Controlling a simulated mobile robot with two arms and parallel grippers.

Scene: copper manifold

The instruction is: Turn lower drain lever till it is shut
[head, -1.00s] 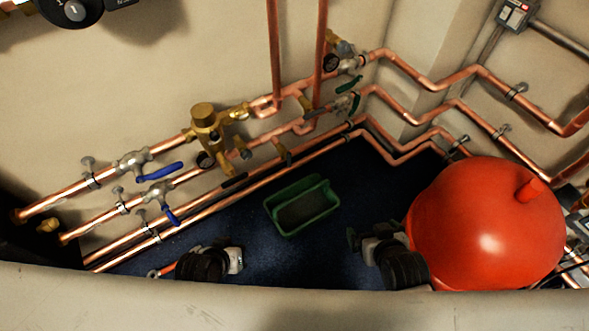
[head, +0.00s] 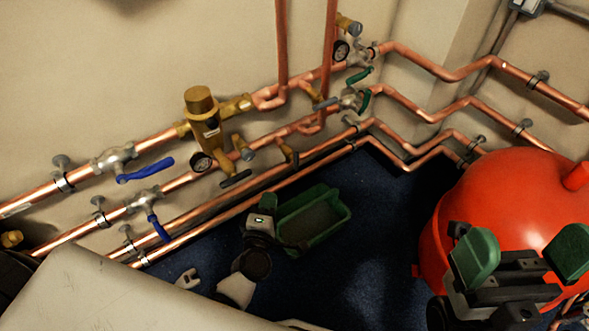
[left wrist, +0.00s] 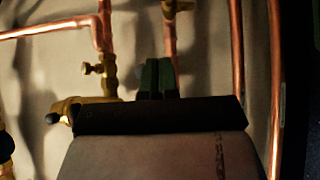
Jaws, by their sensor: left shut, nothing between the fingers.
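On the lower copper pipes, a small brass valve with a dark lever (head: 236,179) shows below the brass body (head: 203,112). Another small brass valve (head: 288,152) sits to its right. I cannot tell for certain which is the lower drain. My left gripper (head: 263,219) is low, in front of the pipes and apart from these levers. In the left wrist view its green fingers (left wrist: 157,78) are together and hold nothing. That view also shows a small brass fitting (left wrist: 96,69) left of the fingers. My right gripper (head: 523,254) is open, with green fingertips apart, before the red tank.
A green tray (head: 343,213) lies on the dark blue floor (head: 380,255), close right of my left gripper. The red tank (head: 500,195) fills the right side. Blue levers (head: 146,170) and green levers (head: 361,76) stick out from the pipes. A pale surface (head: 85,290) borders the lower left.

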